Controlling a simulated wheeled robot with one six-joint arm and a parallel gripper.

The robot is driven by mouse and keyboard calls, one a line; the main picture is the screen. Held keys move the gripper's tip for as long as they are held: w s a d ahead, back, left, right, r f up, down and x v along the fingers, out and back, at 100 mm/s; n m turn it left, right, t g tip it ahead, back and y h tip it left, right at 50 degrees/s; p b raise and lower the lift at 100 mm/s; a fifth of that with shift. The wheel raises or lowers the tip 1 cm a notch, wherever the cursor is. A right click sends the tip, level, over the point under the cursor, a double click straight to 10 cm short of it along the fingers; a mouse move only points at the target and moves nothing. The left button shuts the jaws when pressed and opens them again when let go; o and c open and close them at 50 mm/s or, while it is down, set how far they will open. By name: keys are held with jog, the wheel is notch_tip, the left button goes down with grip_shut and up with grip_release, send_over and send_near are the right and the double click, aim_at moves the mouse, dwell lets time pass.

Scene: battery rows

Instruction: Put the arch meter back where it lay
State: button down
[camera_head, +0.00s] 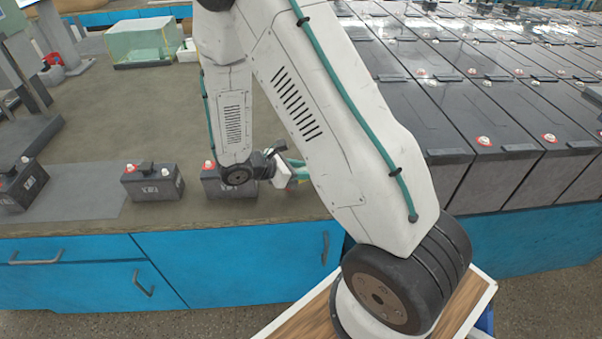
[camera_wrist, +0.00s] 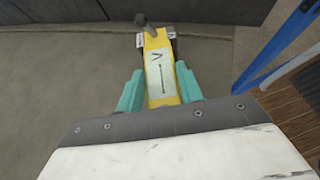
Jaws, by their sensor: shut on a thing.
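The arch meter (camera_wrist: 161,72) is a yellow tool with a pale label bearing a black mark and line. It has a dark grey round-ended post at its far end, with small grey and dark parts beside it. My gripper (camera_wrist: 160,90) is shut on it, one teal finger on each side. In the head view my gripper (camera_head: 288,172) is over the bench, right of the nearest small battery, and my arm hides most of the meter there. The wrist view shows a bare grey-brown surface under the meter; I cannot tell how high it is held.
Small dark batteries (camera_head: 152,182) stand along the front of the bench (camera_head: 110,110), one (camera_head: 214,181) close by my arm. Large battery rows (camera_head: 500,110) stand on the right. A greenish clear box (camera_head: 140,42) is at the back. Blue drawers (camera_head: 225,265) front the bench.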

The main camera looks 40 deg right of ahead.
jog(key=shift+f, duration=0.7)
jog(key=shift+f, duration=0.1)
jog(key=c, duration=0.9)
grip_release()
